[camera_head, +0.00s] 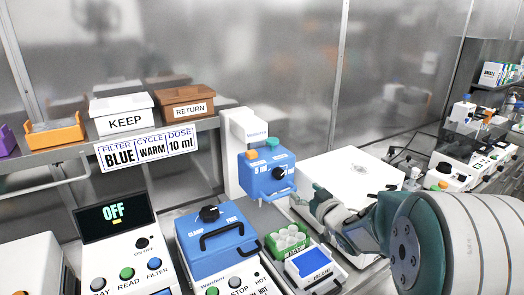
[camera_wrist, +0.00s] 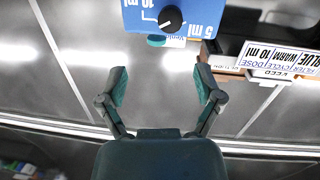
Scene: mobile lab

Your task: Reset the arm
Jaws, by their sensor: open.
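My gripper (camera_head: 312,198) reaches in from the right in the head view, with its fingers close to the blue dosing unit (camera_head: 267,172). In the wrist view my gripper (camera_wrist: 161,84) has its two green fingers spread wide, with nothing between them. The blue dosing unit (camera_wrist: 148,18) shows upside down at the top of that view, beyond the fingertips, with a black knob and a 5 ml and 10 ml scale. From the head view I cannot tell whether the fingers touch it.
A blue-lidded machine (camera_head: 213,242) and a green rack (camera_head: 287,240) of white tubes stand below the dosing unit. KEEP (camera_head: 122,110) and RETURN (camera_head: 184,103) bins sit on the shelf. A white flat-topped box (camera_head: 350,175) lies behind my arm.

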